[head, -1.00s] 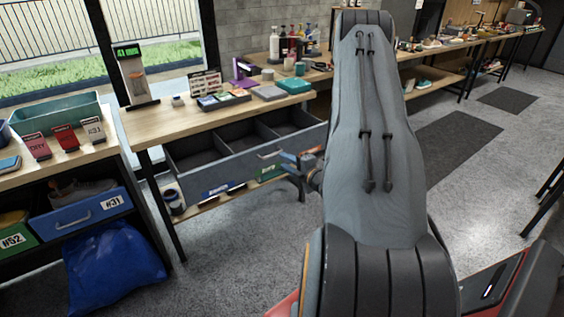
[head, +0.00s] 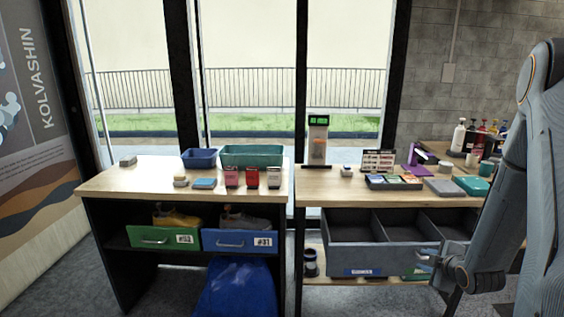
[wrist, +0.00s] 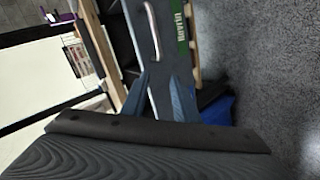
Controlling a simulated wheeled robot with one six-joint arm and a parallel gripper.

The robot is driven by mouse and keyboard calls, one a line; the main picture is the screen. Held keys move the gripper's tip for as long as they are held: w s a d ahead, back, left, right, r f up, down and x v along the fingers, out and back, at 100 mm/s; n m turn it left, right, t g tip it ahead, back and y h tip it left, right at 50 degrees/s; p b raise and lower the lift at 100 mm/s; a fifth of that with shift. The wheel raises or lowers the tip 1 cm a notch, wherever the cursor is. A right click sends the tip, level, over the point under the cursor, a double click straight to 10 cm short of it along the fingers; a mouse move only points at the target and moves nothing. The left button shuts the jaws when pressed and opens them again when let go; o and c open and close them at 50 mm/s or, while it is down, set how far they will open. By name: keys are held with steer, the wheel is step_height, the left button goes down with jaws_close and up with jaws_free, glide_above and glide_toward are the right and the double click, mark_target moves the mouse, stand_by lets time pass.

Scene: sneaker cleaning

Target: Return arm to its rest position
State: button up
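My arm enters from the right edge of the head view and reaches down to my gripper (head: 426,262), beside the front of the pulled-out grey drawer (head: 350,258). The drawer has several compartments; those I can see into look empty. In the wrist view, the two blue-grey fingers of my gripper (wrist: 158,82) are spread apart with nothing between them. The drawer's metal handle (wrist: 153,32) is just beyond the fingertips, and I see no grip on it. In the head view the gripper and arm hide the drawer's right end.
A wooden bench (head: 327,185) above the drawer carries a display stand, boxes and a teal case (head: 472,185). The left bench (head: 130,181) holds bins and cards, with shoes in green and blue boxes below. A blue bag (head: 238,290) sits under it.

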steer(key=s+a+r+m+g, duration=0.3)
steer(key=s+a+m, duration=0.1)
steer(key=s+a, duration=0.4)
steer(key=s+a+r+m+g, duration=0.4)
steer(key=s+a, duration=0.4)
steer(key=a, duration=0.1)
steer(key=s+a+r+m+g+y, duration=0.1)
steer(key=s+a+r+m+g, duration=0.2)
steer(key=s+a, duration=0.6)
steer(key=shift+r+m, duration=0.7)
steer(key=shift+m, duration=0.3)
